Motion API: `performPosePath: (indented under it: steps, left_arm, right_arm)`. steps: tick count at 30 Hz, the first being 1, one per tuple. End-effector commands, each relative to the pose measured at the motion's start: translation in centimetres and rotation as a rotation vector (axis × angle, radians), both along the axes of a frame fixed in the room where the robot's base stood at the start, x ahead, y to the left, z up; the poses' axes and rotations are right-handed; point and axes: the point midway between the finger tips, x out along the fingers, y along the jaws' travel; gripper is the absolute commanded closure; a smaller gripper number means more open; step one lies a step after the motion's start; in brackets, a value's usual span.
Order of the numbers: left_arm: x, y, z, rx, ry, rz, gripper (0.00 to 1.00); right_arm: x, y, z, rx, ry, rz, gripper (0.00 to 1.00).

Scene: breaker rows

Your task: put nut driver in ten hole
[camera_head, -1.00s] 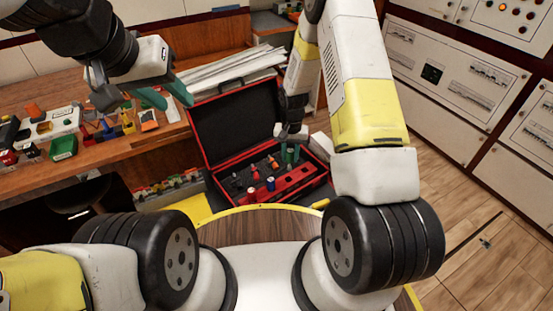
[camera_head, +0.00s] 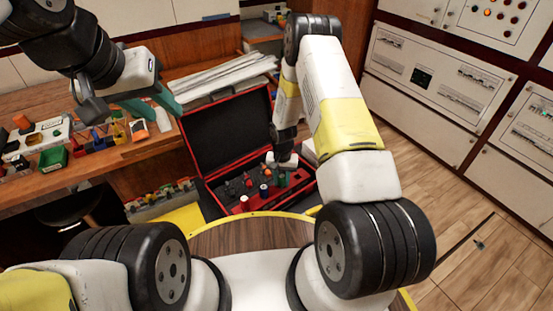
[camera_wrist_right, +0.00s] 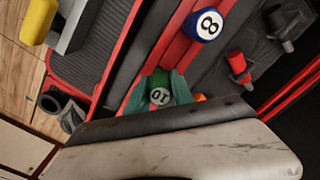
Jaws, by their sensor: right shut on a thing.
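The nut driver with a green handle (camera_wrist_right: 160,78) and a white end marked 10 is between the teal fingers of my right gripper (camera_wrist_right: 157,94), which is shut on it. In the head view my right gripper (camera_head: 282,176) is low in the open red case, at the right part of the red rail (camera_head: 234,208). In the right wrist view the rail (camera_wrist_right: 176,46) runs up beside the driver. The driver's lower end and its hole are hidden, so I cannot tell whether it is inserted. My left gripper (camera_head: 153,106) is open and empty above the bench.
A blue driver marked 8 (camera_wrist_right: 207,25) stands at the rail. Red (camera_wrist_right: 239,66) and grey (camera_wrist_right: 284,26) drivers are in the case beside it. The case lid (camera_head: 230,130) stands open behind. The wooden bench (camera_head: 95,168) at left holds several small parts and bins.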

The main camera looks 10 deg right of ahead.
Motion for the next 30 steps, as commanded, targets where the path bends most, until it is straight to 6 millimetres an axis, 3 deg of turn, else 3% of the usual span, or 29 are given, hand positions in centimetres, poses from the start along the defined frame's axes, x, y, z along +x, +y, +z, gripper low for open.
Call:
performPosePath:
  steps: [5, 6, 9, 20, 23, 30]
  left_arm:
    - [0.0, 0.0, 0.0, 0.0, 0.0, 0.0, 0.64]
    - [0.0, 0.0, 0.0, 0.0, 0.0, 0.0, 0.64]
    - [0.0, 0.0, 0.0, 0.0, 0.0, 0.0, 0.64]
    - [0.0, 0.0, 0.0, 0.0, 0.0, 0.0, 0.64]
    - [0.0, 0.0, 0.0, 0.0, 0.0, 0.0, 0.64]
    - [0.0, 0.0, 0.0, 0.0, 0.0, 0.0, 0.64]
  right_arm:
    - [0.0, 0.0, -0.3, 0.0, 0.001, 0.0, 1.0]
    - [0.0, 0.0, -0.3, 0.0, 0.0, 0.0, 0.66]
    - [0.0, 0.0, -0.3, 0.0, 0.0, 0.0, 0.51]
    - [0.0, 0.0, 0.1, 0.0, 0.0, 0.0, 0.51]
    - [0.1, 0.0, 1.3, -0.001, -0.002, 0.0, 0.51]
    - [0.1, 0.0, 6.4, 0.001, -0.003, 0.0, 0.51]
